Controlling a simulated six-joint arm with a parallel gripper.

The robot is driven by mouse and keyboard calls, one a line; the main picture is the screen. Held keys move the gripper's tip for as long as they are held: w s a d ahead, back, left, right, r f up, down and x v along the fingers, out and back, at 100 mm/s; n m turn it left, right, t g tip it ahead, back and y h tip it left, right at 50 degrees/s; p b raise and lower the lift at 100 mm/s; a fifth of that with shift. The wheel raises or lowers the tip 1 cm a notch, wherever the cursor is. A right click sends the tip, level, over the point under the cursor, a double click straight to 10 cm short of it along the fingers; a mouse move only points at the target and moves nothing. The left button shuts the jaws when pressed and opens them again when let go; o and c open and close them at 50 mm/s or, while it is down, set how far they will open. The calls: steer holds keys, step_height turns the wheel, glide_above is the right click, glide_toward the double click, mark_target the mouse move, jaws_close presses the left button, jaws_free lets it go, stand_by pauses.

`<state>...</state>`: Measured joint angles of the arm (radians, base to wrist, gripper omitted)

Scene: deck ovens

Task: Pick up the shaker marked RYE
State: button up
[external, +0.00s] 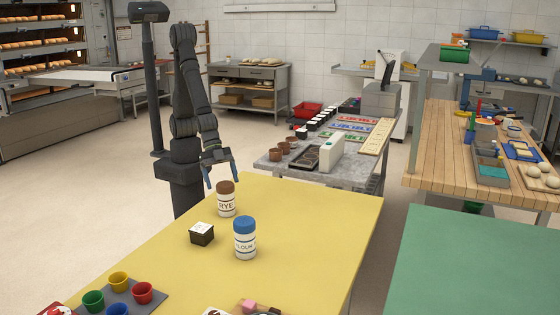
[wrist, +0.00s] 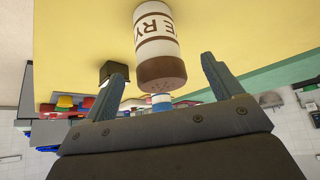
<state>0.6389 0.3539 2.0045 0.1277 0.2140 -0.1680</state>
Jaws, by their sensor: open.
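The shaker marked RYE (external: 226,200) is white with a brown lid and stands upright on the yellow table (external: 310,215). In the wrist view the RYE shaker (wrist: 157,45) appears upside down, just beyond the jaws and roughly between them. My gripper (external: 221,178) is open and empty, with its blue fingers close to the shaker's lid on the left side in the external view. In the wrist view the gripper (wrist: 165,85) shows both fingers spread apart. The shaker marked FLOUR (external: 245,240), white with a blue lid, stands nearer the camera.
A small black box with a white top (external: 202,233) stands close to both shakers. Coloured cups (external: 119,282) sit on a dark tray at the front left. The right side of the yellow table is clear. A green table (external: 480,260) stands at the right.

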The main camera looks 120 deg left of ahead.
mark_target(225, 191)
steer(key=shift+x, duration=2.55)
steer(key=shift+d, duration=0.15)
steer(key=shift+r, duration=0.1)
steer(key=c, duration=1.2)
